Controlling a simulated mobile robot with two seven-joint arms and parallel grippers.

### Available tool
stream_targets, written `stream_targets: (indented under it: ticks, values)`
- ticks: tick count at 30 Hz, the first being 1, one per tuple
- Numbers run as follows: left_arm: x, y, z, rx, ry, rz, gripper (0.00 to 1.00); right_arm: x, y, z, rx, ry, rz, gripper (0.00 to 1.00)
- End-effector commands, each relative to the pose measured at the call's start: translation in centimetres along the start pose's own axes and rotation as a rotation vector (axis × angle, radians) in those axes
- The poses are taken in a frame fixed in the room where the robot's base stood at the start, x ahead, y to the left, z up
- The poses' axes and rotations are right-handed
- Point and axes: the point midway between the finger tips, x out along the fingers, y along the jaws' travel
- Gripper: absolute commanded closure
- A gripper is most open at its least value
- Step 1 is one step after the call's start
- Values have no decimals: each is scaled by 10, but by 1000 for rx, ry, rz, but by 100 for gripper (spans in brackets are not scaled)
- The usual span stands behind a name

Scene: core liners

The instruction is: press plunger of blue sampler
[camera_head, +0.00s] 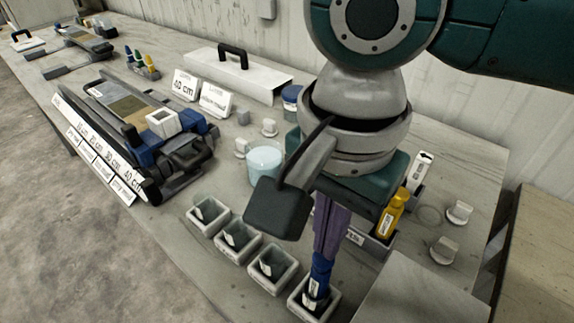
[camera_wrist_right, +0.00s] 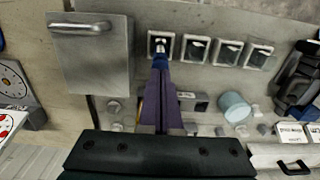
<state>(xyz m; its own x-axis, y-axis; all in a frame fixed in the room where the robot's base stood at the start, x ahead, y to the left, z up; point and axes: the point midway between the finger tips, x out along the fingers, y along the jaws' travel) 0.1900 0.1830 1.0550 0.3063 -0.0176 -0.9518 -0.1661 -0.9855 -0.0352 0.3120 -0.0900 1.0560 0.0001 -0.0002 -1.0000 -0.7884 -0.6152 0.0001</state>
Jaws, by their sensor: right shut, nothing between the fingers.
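The blue sampler (camera_head: 318,277) stands upright in the nearest of a row of small square cups, the cup (camera_head: 325,312) at the front; it also shows in the wrist view (camera_wrist_right: 160,49). My right gripper (camera_head: 324,250) is shut, its purple fingers pointing down with the tips at the top of the sampler. The fingers hide the plunger, and I cannot tell whether they touch it. In the wrist view the gripper (camera_wrist_right: 160,66) meets the sampler's top end. My left gripper is not in view.
Several more square cups (camera_head: 241,236) run to the left. A translucent tub (camera_head: 264,165) sits behind the cups. A grey panel (camera_head: 420,295) is close at front right.

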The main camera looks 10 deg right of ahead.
Motion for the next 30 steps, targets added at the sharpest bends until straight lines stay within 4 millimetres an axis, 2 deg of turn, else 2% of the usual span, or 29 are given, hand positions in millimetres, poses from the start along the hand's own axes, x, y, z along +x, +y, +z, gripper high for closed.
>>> stream_targets:
  ticks: [15,30]
  values:
    - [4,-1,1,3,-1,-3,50,13,0,0,1,0,1,100]
    - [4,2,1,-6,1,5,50,17,0,0,0,-1,2,100]
